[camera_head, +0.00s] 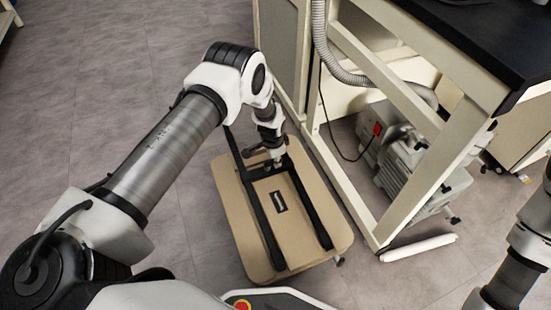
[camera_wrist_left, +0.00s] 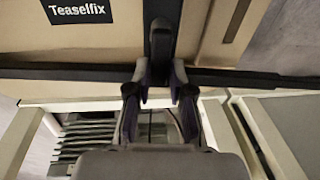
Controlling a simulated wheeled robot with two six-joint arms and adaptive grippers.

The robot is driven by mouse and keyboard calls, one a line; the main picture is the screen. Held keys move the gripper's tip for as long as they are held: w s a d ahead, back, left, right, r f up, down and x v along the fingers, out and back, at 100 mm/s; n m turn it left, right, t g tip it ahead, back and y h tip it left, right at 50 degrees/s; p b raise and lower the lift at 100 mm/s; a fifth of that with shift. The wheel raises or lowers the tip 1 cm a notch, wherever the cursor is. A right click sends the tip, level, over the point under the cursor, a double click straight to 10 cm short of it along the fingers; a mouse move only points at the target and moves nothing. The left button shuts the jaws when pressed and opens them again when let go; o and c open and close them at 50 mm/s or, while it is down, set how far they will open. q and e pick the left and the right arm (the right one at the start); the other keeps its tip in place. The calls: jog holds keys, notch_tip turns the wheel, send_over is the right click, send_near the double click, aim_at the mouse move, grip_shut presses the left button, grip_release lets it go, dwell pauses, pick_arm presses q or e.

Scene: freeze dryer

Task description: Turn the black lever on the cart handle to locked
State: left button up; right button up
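The cart (camera_head: 233,222) is beige with rounded corners, and its black handle frame (camera_head: 308,208) shows as long bars over the top. My left gripper (camera_head: 275,163) is at the far end of this frame in the head view. In the left wrist view, the black lever (camera_wrist_left: 161,40) points toward my left gripper (camera_wrist_left: 160,78), across the black handle bar (camera_wrist_left: 60,74). The gripper hides the lever in the head view. My right gripper is out of view.
A beige frame bench (camera_head: 330,165) with a black top (camera_head: 480,50) stands close to the cart's right. A grey pump (camera_head: 400,160) and a ribbed hose (camera_head: 325,45) are inside it. The grey floor (camera_head: 100,90) is clear on the left.

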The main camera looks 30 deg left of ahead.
pick_arm(q)
jog(key=shift+o, duration=1)
notch_tip(320, 180, up, 12)
jog(key=s, duration=0.1)
jog(key=shift+s, duration=0.35)
jog(key=shift+f, duration=0.15)
